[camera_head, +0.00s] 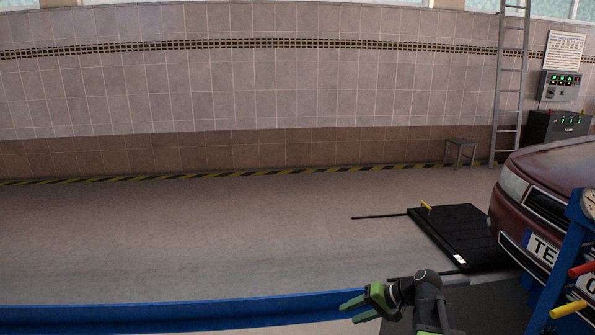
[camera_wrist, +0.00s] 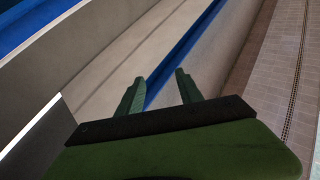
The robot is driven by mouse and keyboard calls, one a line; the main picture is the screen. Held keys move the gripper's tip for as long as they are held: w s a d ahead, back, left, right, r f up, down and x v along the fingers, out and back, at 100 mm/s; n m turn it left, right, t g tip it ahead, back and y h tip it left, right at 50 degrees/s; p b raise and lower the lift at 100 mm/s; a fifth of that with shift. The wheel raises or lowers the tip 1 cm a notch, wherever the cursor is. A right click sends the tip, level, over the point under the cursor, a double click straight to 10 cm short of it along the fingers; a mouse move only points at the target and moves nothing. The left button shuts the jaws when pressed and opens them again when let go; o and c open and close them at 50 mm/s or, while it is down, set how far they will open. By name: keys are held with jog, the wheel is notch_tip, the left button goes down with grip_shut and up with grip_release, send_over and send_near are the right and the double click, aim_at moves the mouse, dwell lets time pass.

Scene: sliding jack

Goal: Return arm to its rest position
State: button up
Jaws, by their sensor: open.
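My gripper (camera_head: 352,309) shows at the bottom of the head view, green, at the end of my dark arm, and points left. In that view it overlaps the blue rail (camera_head: 200,314). In the wrist view my gripper (camera_wrist: 160,88) has its two green fingers apart with nothing between them. The blue rail (camera_wrist: 190,45) runs diagonally behind the fingers there. The gap between gripper and rail is hard to judge. The blue jack frame (camera_head: 566,255) with red and yellow handles stands at the right edge of the head view, partly cut off.
A dark red car (camera_head: 555,175) stands at the right. A black floor plate (camera_head: 462,235) with a yellow handle lies left of it. A small stool (camera_head: 460,150) and a ladder (camera_head: 510,85) are by the tiled wall. The floor at left and centre is clear.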

jog(key=s+a+f+n+g+h, duration=0.3)
jog(key=s+a+f+h, duration=0.2)
jog(key=s+a+f, duration=0.3)
jog(key=s+d+h, duration=0.2)
jog(key=d+h, duration=0.1)
jog(key=d, duration=0.2)
notch_tip(320, 180, up, 31)
jog(key=d+p, duration=0.1)
jog(key=p, duration=2.9)
jog(key=shift+g+h+p, duration=0.3)
jog(key=shift+g, duration=0.1)
jog(key=shift+f, duration=0.1)
jog(key=shift+c, duration=0.7)
